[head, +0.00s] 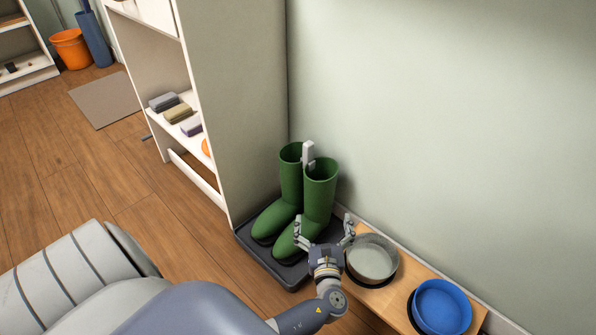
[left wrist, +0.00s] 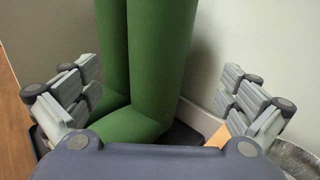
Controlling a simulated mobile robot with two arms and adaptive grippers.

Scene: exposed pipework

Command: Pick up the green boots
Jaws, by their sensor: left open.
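The green boots (head: 318,190) stand upright side by side on a dark tray (head: 262,258), against the wall and beside the shelf unit. A light grey clip or tag (head: 308,152) shows between their tops. My left gripper (head: 324,228) is open in front of the nearer boot, its fingers spread to either side. In the left wrist view the boots (left wrist: 150,70) rise between the open fingers of my left gripper (left wrist: 155,100), and their tops are out of frame. I cannot tell whether the fingers touch them. My right gripper is not in view.
A low wooden board (head: 408,285) right of the tray holds a grey metal bowl (head: 372,258) and a blue bowl (head: 442,305). A white shelf unit (head: 240,110) stands left of the boots. An orange bucket (head: 70,48) is far left. The wooden floor is mostly clear.

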